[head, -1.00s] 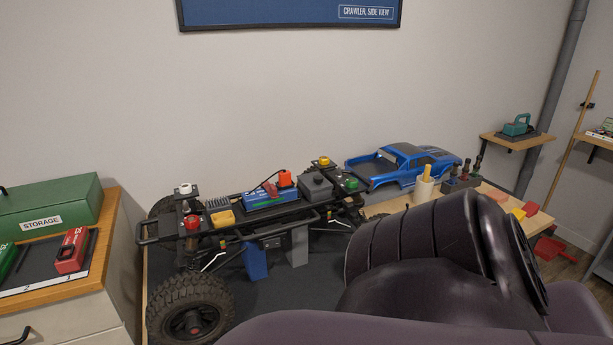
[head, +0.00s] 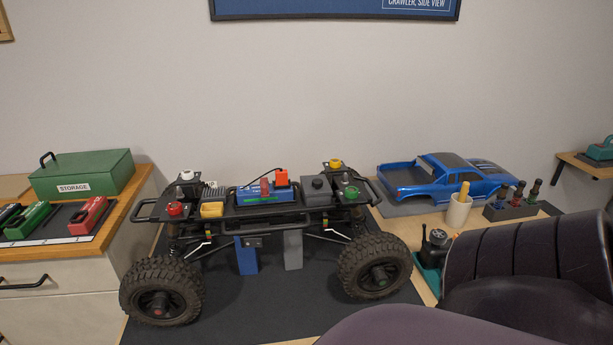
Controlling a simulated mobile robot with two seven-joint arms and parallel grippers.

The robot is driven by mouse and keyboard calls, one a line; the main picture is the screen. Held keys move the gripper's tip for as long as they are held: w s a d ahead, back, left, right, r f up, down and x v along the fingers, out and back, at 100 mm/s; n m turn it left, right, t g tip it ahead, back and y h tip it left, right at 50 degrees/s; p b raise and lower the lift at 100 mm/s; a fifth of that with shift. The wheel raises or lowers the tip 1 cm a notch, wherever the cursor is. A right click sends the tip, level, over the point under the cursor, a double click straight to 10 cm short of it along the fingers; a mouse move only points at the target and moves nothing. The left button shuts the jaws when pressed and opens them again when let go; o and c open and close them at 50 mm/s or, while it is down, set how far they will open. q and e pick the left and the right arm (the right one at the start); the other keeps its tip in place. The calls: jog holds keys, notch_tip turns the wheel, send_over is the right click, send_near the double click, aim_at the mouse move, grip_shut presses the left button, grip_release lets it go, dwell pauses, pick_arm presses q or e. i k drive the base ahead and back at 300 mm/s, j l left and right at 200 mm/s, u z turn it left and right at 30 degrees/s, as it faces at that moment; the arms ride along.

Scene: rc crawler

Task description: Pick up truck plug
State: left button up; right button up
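The crawler truck (head: 337,228) is a black chassis without its body, on a dark mat. A blue battery (head: 250,197) lies on top of it. A red plug-like piece (head: 264,187) and an orange-red block (head: 282,178) sit at the battery, with a thin dark cable looping above them. I cannot tell for certain which of these is the truck plug, or whether they are joined. A dark purple arm of mine fills the lower right, away from the battery. Neither gripper is in view.
The blue truck body (head: 440,178) stands behind right, with a cream cup (head: 458,211) and a dark tool holder (head: 518,209) before it. A green storage box (head: 82,175) and several battery-like packs are on the left cabinet (head: 125,215). The mat (head: 270,315) is clear in front.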

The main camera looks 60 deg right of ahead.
aim_at(281, 175)
jog(key=k+l, duration=0.85)
jog(key=l, duration=0.15)
